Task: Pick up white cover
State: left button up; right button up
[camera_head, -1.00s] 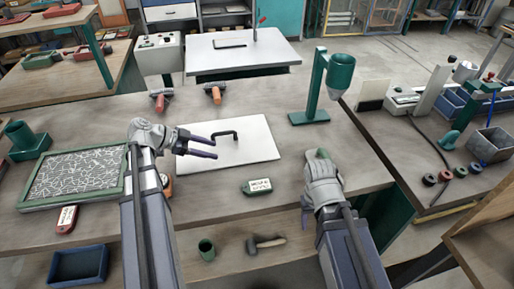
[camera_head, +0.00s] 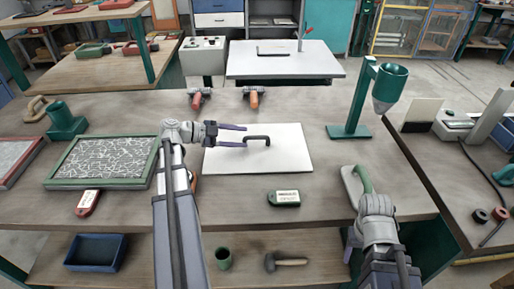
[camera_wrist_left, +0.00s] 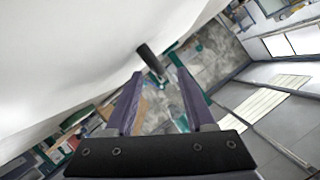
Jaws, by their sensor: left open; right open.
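The white cover (camera_head: 290,160) is a flat white plate lying on the workbench, with a black bar handle (camera_head: 259,137) standing on it. My left gripper (camera_head: 245,136) is open at the left end of the handle, its two dark fingers pointing right. In the left wrist view the handle (camera_wrist_left: 151,61) appears end-on just beyond and between the open fingertips (camera_wrist_left: 157,76), with the white cover (camera_wrist_left: 70,60) filling the upper left. My right gripper (camera_head: 368,200) is low at the right, near a green-handled tool; its fingers are mostly hidden.
A green-framed tray of fibres (camera_head: 152,180) lies left of my left arm. A green stand with a cup (camera_head: 355,112) is at right. A green labelled tag (camera_head: 284,198) lies in front of the cover.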

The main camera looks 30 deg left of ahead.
aim_at(247, 137)
pick_arm(q)
jog(key=b+x, duration=0.1)
jog(key=x, duration=0.3)
jog(key=shift+w+d, duration=0.1)
jog(key=shift+d, duration=0.1)
jog(key=shift+w+d+f, duration=0.1)
jog(key=shift+w+d, duration=0.15)
jog(key=shift+w, duration=0.05)
grip_shut()
dwell(1.0)
